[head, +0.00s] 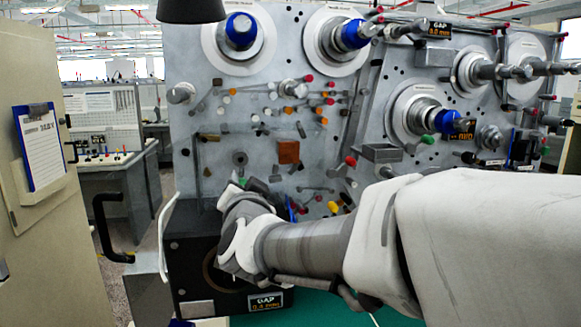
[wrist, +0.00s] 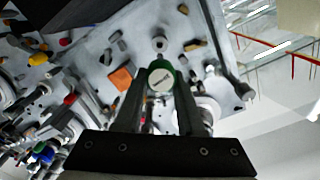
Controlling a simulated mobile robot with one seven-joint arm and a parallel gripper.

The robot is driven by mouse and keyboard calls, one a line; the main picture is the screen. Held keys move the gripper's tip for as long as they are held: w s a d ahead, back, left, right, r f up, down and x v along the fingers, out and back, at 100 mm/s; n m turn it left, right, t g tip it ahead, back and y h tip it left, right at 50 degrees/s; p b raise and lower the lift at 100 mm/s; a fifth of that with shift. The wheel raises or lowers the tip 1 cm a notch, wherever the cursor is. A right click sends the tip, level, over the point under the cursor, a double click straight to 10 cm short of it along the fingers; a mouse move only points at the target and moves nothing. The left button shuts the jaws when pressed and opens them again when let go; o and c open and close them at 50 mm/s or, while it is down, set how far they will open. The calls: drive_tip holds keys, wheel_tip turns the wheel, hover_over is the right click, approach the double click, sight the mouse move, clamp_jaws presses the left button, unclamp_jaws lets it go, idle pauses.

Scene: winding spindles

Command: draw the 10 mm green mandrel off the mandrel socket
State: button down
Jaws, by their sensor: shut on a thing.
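My gripper (wrist: 162,88) is shut on the green mandrel (wrist: 160,66) in the wrist view. The mandrel shows a green rim around a pale round end face with a small dark marking, which lies between the two dark fingers. In the head view a small bit of green (head: 242,182) shows at the end of my arm, just above the black box, but my wrist covers most of the gripper there. I cannot make out the mandrel socket, and I cannot tell whether the mandrel is still seated in it.
A black box (head: 185,260) with a "GAP" label (head: 265,301) stands below and behind my wrist. The grey panel (head: 215,130) behind carries spindles, pegs and an orange block (head: 288,152). A grey tray (head: 381,153) sits to the right. A cabinet (head: 60,220) stands at left.

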drive_tip(key=shift+v, duration=1.65)
drive_tip(key=shift+s, duration=0.15)
drive_tip(key=p+v, duration=0.3)
drive_tip(key=v, duration=0.8)
drive_tip(key=shift+s, duration=0.35)
